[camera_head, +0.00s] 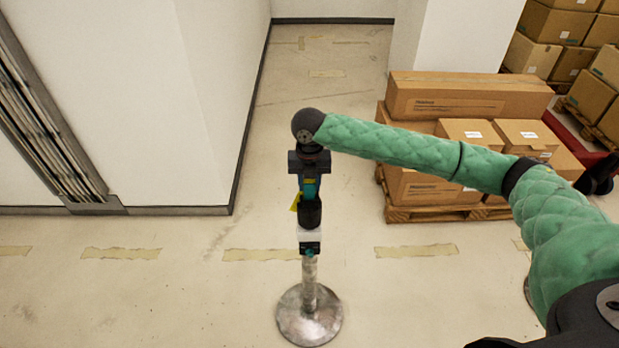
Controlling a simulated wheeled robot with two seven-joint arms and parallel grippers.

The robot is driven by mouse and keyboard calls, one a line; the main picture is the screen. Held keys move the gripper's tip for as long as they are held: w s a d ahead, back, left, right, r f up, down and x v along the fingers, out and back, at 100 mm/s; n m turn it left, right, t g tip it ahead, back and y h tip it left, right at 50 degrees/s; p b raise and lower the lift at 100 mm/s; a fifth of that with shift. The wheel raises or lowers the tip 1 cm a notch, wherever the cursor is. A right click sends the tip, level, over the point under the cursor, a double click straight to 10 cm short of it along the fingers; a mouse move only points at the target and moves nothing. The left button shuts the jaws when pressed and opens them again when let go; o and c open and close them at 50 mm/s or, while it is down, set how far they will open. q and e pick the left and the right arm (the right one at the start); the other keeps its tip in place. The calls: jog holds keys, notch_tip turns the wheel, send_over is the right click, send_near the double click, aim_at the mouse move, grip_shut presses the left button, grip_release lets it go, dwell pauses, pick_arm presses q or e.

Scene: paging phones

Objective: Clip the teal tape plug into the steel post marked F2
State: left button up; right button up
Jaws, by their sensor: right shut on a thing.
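My right gripper (310,188) reaches in from the right and points down over a steel post (309,285) with a round base. It is shut on the teal tape plug (311,187), of which a narrow teal strip shows between the dark fingers. A yellow piece (296,202) sticks out at its left. A dark cylindrical part lies just below the plug, in line with the post's head (311,237), which has a pale block and a dark label. I cannot tell whether plug and post touch, and the label is too small to read. My left gripper is out of view.
Cardboard boxes (465,92) on a pallet (440,213) stand behind my right arm. A white wall (185,100) is at the left. Part of another round base (527,291) shows beside my arm. Floor left of the post is clear, with tape strips (120,253).

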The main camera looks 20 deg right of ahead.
pick_arm(q)
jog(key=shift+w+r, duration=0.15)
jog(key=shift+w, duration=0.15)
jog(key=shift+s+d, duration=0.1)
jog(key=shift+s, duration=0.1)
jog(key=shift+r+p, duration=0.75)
jog(key=shift+p, duration=0.15)
dwell(0.7)
pick_arm(e)
jog(key=shift+f, duration=0.25)
dwell(0.4)
